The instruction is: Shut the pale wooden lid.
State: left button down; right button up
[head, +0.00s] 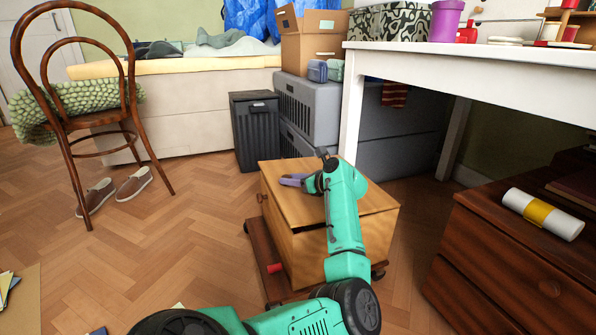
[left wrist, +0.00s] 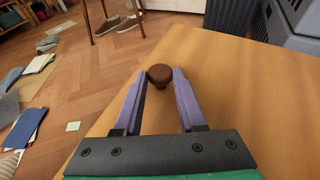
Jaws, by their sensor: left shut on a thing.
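The pale wooden lid (head: 368,197) lies level, or nearly so, over the top of a pale wooden box (head: 325,255). In the left wrist view the fingertips (left wrist: 160,80) close around a round brown knob (left wrist: 160,73) by the lid's edge. The lid's bare surface (left wrist: 235,85) spreads to the right there. My arm hides part of the lid in the head view. My right gripper is not in view.
The box stands on a low dark-red wheeled base (head: 262,245). A white table (head: 470,67) and grey crates (head: 308,105) stand behind it, with a black bin (head: 255,135). A dark wooden chest (head: 500,250) is at the right. The floor to the left is mostly clear.

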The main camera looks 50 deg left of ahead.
pick_arm(q)
jog(key=shift+s+f, duration=0.25)
jog(key=shift+f, duration=0.85)
jog(key=c, duration=0.5)
grip_release()
jog(key=shift+a, duration=0.1)
jog(key=shift+r, duration=0.1)
notch_tip(320, 180, up, 5)
jog(key=p, duration=0.3)
send_over(323, 206)
jog(key=shift+f+t, duration=0.2)
jog(key=shift+t, duration=0.1)
jog(key=shift+d+r, duration=0.15)
jog(key=shift+d, duration=0.3)
